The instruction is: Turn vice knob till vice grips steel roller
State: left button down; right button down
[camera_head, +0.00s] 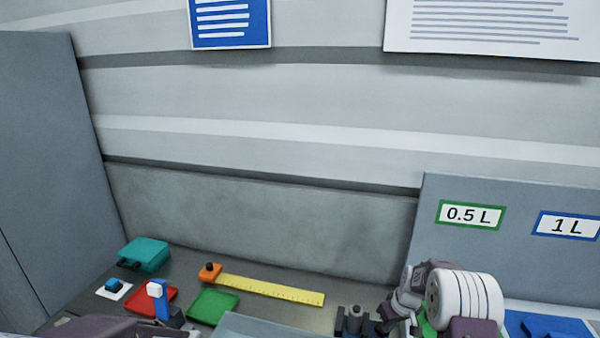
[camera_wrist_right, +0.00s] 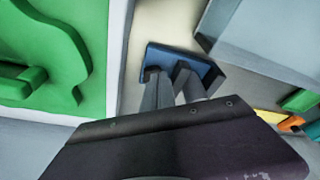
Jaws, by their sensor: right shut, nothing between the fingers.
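A small dark fixture (camera_head: 342,325) stands at the bottom edge of the head view, with a grey upright cylinder (camera_head: 355,318) at it. It looks like the vice with the steel roller, but the view is cut off and I cannot tell whether the jaws touch the roller. My right gripper (camera_head: 388,318) is just right of it, partly hidden. In the right wrist view the gripper (camera_wrist_right: 172,92) is shut and empty, its tips over a blue piece (camera_wrist_right: 205,69); contact is unclear. The vice knob cannot be made out for certain. My left gripper does not show.
A yellow ruler (camera_head: 272,290) with an orange block (camera_head: 210,272), a green tray (camera_head: 213,306), a red tray (camera_head: 138,299) and a teal box (camera_head: 146,253) lie left. A grey panel (camera_head: 425,225) with volume signs stands right. Large green shapes (camera_wrist_right: 50,50) fill the wrist view's left.

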jog(key=shift+f, duration=0.1)
jog(key=d+f+b, duration=0.1)
jog(key=f, duration=0.1)
jog(key=w+d+f+b, duration=0.1)
jog(key=f, duration=0.1)
jog(key=d+f+b, duration=0.1)
jog(key=f, duration=0.1)
jog(key=shift+w+d+f, duration=0.1)
jog(key=shift+w+d, duration=0.1)
jog(key=shift+w, duration=0.05)
dwell(0.3)
jog(key=shift+a, duration=0.15)
dwell(0.4)
